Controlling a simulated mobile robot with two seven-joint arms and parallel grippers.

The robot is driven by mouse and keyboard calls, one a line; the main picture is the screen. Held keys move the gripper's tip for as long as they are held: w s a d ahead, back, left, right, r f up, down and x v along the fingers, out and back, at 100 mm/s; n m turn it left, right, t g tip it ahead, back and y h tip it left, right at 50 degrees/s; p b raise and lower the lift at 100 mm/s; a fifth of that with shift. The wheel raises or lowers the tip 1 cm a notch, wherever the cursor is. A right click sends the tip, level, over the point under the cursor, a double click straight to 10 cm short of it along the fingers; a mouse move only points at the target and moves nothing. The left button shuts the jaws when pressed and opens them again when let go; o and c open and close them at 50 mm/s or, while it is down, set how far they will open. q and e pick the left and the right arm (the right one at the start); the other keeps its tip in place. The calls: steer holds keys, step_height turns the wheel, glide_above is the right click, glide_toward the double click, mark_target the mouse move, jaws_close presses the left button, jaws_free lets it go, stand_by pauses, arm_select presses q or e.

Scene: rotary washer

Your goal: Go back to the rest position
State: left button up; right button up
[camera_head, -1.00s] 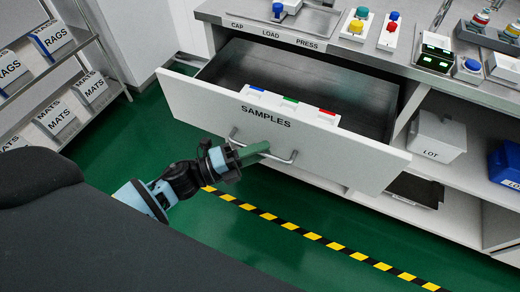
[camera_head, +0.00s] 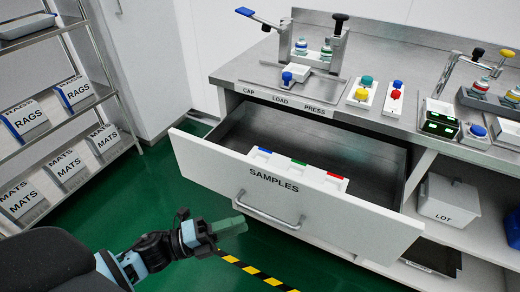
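My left gripper (camera_head: 226,228) shows at the lower middle of the head view. It is in front of the open SAMPLES drawer (camera_head: 330,223), to the left of the drawer's handle (camera_head: 266,210) and apart from it. My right gripper is not in view. The drawer is pulled out and holds a white rack (camera_head: 290,171) with blue, green and red marks.
The steel counter (camera_head: 254,72) above the drawer carries a press station, colored buttons (camera_head: 361,94) and a tap. Shelves with RAGS and MATS boxes (camera_head: 24,121) stand at left. A LOT bin (camera_head: 449,200) sits on the right shelf. Green floor (camera_head: 115,205) lies clear.

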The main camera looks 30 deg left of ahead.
arm_select(q)
steer(key=shift+s, duration=0.1)
